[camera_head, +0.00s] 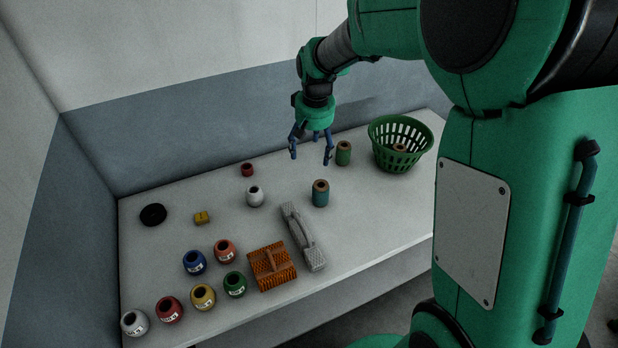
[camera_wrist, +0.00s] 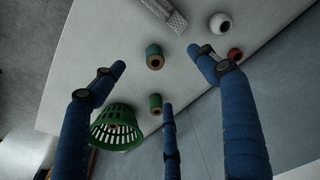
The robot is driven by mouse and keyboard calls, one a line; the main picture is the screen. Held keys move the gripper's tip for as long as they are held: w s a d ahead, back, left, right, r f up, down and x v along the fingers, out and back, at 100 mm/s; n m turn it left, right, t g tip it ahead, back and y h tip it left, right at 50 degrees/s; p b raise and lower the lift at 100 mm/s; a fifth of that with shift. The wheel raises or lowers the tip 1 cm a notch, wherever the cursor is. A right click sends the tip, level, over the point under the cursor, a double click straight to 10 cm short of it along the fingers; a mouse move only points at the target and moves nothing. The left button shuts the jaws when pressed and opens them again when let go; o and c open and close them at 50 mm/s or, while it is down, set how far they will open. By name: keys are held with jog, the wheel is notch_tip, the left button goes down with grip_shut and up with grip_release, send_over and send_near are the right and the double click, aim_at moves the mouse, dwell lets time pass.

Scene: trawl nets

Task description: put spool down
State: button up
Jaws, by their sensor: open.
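A teal spool (camera_head: 320,193) stands upright on the table, right of the middle. A green spool (camera_head: 343,153) stands behind it, left of the green basket (camera_head: 379,149). Another spool (camera_head: 400,148) shows inside the basket. My gripper (camera_head: 311,158) is open and empty above the table, its fingers pointing down behind the teal spool. In the wrist view the fingers (camera_wrist: 160,75) are spread. The teal spool (camera_wrist: 155,57) shows between the two outer fingertips, and the green spool (camera_wrist: 156,104) shows near the lower middle finger. No finger appears to touch either spool.
A white pot (camera_head: 254,196) and a small red one (camera_head: 247,170) stand left of the gripper. A grey float-like tool (camera_head: 303,236), an orange brush (camera_head: 271,267) and several labelled pots (camera_head: 203,296) fill the front. A black ring (camera_head: 153,215) and a yellow block (camera_head: 202,217) lie left.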

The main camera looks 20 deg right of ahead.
jog(key=g, duration=0.2)
send_over(320, 184)
jog(key=shift+m, duration=0.3)
notch_tip(320, 184, down, 18)
jog(key=shift+s+r+p, duration=0.1)
jog(key=shift+r+p, duration=0.05)
jog(key=shift+p, duration=0.25)
jog(key=shift+f+b, duration=0.7)
jog(key=shift+f, duration=3.6)
jog(key=shift+s+d+f+b, duration=0.1)
jog(key=shift+f+b, duration=0.25)
jog(key=shift+f, duration=1)
jog(key=shift+s+f+b, duration=0.1)
jog(key=shift+f+b, duration=0.2)
jog(key=shift+f, duration=1)
